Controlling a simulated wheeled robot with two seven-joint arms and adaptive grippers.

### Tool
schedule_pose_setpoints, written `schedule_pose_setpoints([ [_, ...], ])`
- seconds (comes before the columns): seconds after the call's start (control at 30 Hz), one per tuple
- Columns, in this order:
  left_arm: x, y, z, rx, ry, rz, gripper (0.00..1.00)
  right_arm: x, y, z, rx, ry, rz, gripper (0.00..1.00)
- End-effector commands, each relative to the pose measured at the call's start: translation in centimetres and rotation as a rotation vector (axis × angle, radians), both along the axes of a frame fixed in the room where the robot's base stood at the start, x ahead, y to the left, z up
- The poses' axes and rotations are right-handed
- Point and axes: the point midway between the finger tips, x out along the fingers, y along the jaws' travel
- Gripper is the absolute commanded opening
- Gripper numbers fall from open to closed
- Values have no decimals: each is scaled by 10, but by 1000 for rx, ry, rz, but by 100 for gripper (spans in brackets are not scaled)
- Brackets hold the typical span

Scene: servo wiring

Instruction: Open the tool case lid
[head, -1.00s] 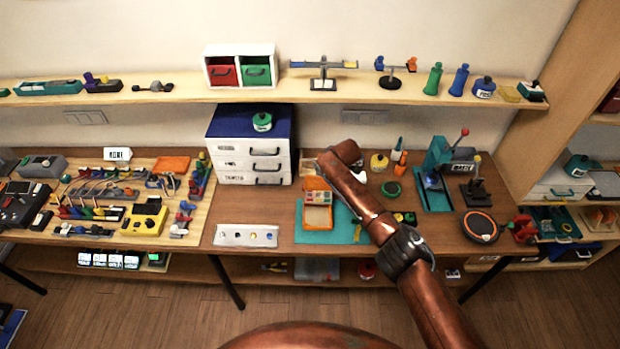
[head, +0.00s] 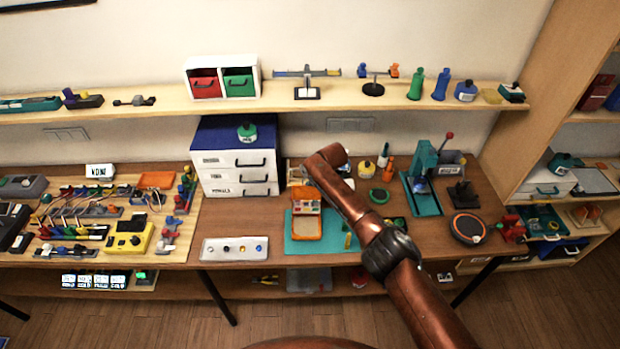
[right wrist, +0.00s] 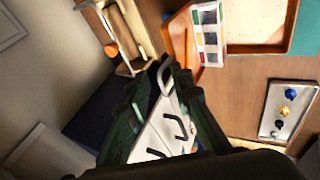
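The orange tool case (head: 307,228) sits on a teal mat (head: 333,243) at mid-bench. It looks open: its shallow orange tray shows, with a multicoloured compartment insert (head: 306,204) at its back edge. The right wrist view also shows the case (right wrist: 290,38) at top right, with the insert (right wrist: 209,35) against a raised orange panel (right wrist: 181,40). My right arm reaches over the bench beside the case; its gripper is hidden in the head view. In the right wrist view my right gripper (right wrist: 168,68) has its dark green fingers apart, nothing between them. My left gripper is out of view.
A blue-topped white drawer unit (head: 237,168) stands left of the case and shows behind my right fingers. A white tray with several coloured knobs (head: 235,249) lies front left. A teal press (head: 421,180) and a round black-orange pad (head: 468,228) stand to the right.

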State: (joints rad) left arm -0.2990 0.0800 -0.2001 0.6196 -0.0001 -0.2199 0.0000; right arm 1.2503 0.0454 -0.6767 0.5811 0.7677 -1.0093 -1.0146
Motion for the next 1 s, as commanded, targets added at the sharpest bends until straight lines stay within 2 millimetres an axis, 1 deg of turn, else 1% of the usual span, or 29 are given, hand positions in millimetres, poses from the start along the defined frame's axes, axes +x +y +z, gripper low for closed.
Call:
schedule_pose_setpoints([
  [0.67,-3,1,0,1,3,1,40,-1,-1,5,1,-4,3,22],
  [0.83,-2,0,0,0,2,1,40,-7,-4,16,2,-3,5,22],
  [0.97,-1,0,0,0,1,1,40,-14,-10,28,0,-5,0,22],
  [1.0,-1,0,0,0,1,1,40,-16,-11,34,1,-6,1,22],
])
